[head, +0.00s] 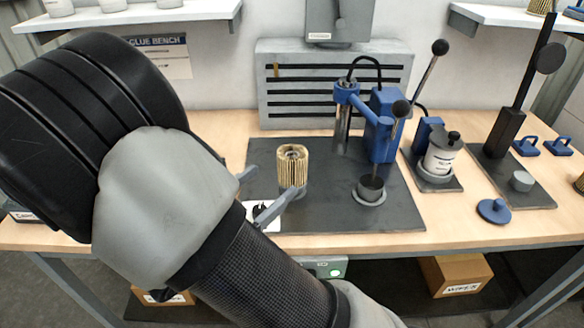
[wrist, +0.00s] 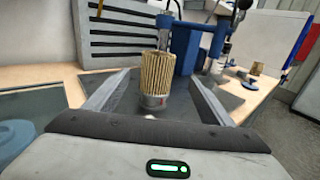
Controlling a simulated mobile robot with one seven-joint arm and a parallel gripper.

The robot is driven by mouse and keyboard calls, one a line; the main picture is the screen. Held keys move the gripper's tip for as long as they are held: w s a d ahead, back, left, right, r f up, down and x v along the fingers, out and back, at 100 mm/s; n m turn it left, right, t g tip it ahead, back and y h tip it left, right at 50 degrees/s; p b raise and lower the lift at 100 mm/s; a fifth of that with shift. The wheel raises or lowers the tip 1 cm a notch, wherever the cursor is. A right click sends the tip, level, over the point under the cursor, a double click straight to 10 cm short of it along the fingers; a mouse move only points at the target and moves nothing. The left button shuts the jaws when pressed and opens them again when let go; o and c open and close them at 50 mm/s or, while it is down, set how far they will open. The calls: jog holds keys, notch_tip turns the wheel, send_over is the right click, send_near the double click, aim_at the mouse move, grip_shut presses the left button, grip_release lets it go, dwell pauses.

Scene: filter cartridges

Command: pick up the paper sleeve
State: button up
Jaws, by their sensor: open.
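The paper sleeve (head: 292,160) is a tan pleated cylinder, standing upright on the dark mat (head: 400,215) at the middle of the bench. A grey core shows in its open top. In the wrist view the sleeve (wrist: 159,72) is straight ahead, with a grey round piece below it. My gripper (head: 279,180) is open and empty. In the wrist view its two fingers reach forward to the left and right of the sleeve, with gaps showing on both sides. In the head view one finger crosses in front of the sleeve's lower part. The exact distance to it is hard to tell.
A slotted grey panel (head: 275,90) is behind. Further right are a labelled white canister (head: 441,155), a blue lid (head: 494,211) and a black post stand (head: 505,130).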

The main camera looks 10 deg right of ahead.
aim_at(285, 171)
jog(key=b+x, duration=0.1)
jog(key=x, duration=0.7)
jog(key=shift+w+d, duration=0.1)
jog(key=shift+d, duration=0.1)
jog(key=x, duration=0.1)
jog(key=b+x, duration=0.1)
jog(key=x, duration=0.2)
jog(key=shift+w+a+f+b, duration=0.15)
jog(key=shift+w+f+b, duration=0.15)
jog(key=shift+b, duration=0.1)
jog(key=shift+w+d+r, duration=0.1)
jog(key=shift+w+d, duration=0.2)
jog(key=shift+d, duration=0.1)
jog(key=c, duration=1.2)
